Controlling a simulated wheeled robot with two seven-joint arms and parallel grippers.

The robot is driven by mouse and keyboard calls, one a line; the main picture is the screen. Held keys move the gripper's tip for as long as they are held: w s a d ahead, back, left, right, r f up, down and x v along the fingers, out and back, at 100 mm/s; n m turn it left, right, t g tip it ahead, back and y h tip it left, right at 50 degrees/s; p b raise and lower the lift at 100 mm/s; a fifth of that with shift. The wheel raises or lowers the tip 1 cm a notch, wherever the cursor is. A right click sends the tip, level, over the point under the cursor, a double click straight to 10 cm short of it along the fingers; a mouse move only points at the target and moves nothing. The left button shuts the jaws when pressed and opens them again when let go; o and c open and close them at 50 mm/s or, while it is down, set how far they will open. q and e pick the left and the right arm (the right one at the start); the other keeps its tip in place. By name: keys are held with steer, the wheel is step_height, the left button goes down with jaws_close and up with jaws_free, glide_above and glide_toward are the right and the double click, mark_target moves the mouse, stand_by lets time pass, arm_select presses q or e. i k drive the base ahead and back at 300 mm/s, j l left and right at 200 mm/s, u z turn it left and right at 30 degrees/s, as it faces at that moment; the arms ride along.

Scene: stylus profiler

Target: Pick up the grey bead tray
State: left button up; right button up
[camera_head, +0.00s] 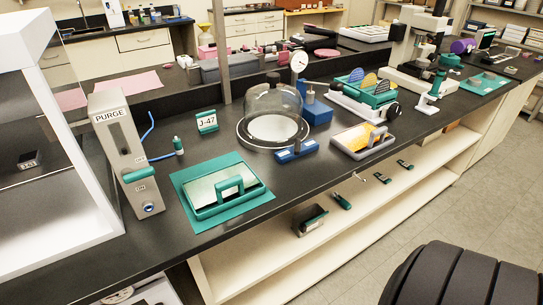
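A low grey tray (372,151) sits on the dark bench top, right of centre and close to the front edge. It holds a yellow-orange and pale surface, and I cannot make out beads in it. A grey part crosses its right side. It looks like the bead tray. Neither of my grippers is in view, and nothing is touching the tray.
A glass bell jar (272,105) and a blue block (296,151) stand left of the tray. A teal rack (372,92) is behind it. A teal mat (252,200) carries a handled plate. An open shelf (265,262) runs below the bench.

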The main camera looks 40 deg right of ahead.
mark_target(359, 141)
steer(key=z, duration=2.15)
